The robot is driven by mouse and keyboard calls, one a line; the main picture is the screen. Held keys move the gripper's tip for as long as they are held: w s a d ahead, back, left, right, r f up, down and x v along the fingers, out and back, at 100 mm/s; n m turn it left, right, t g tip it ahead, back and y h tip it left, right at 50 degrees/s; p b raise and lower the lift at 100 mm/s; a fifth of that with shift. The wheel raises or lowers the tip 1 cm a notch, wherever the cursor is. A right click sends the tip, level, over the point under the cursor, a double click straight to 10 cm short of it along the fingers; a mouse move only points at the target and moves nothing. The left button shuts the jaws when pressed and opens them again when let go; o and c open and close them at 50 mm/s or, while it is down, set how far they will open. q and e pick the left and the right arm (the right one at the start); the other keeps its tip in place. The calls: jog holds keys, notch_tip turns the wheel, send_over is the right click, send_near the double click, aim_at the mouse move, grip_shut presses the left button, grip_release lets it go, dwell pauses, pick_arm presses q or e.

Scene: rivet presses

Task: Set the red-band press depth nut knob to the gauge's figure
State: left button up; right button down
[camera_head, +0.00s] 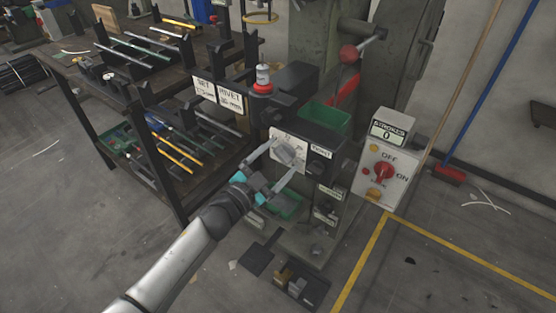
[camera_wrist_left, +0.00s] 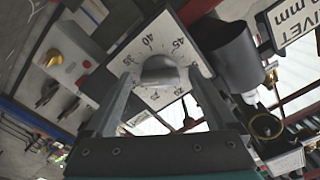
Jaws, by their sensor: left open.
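The depth nut knob (camera_head: 285,153) is a grey dome on a white square dial plate (camera_head: 300,143) on the press front. In the left wrist view, the knob (camera_wrist_left: 158,70) sits amid a ring of printed figures; 40 and 45 read clearly. A red band (camera_head: 345,91) shows on the press column. My left gripper (camera_head: 269,164) is open just in front of the plate. In the wrist view its fingers stand on either side of the knob, and I cannot tell whether they touch it. Signs reading SET (camera_head: 204,89) and RIVET (camera_head: 230,98) stand left of the dial; the SET figure is blurred.
A control box (camera_head: 383,170) with OFF/ON switch and a STROKES display reading 0 stands to the right. A green bin (camera_head: 325,117) sits above the dial. A dark rack (camera_head: 160,170) of rods stands left.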

pick_arm(q)
jog(key=c, duration=1.4)
jog(key=shift+m, duration=0.3)
jog(key=m, duration=0.4)
jog(key=shift+m, duration=2.2)
pick_arm(e)
jog(key=shift+w+a+r, duration=0.15)
jog(key=shift+a+r, duration=0.05)
jog(key=shift+r, duration=0.2)
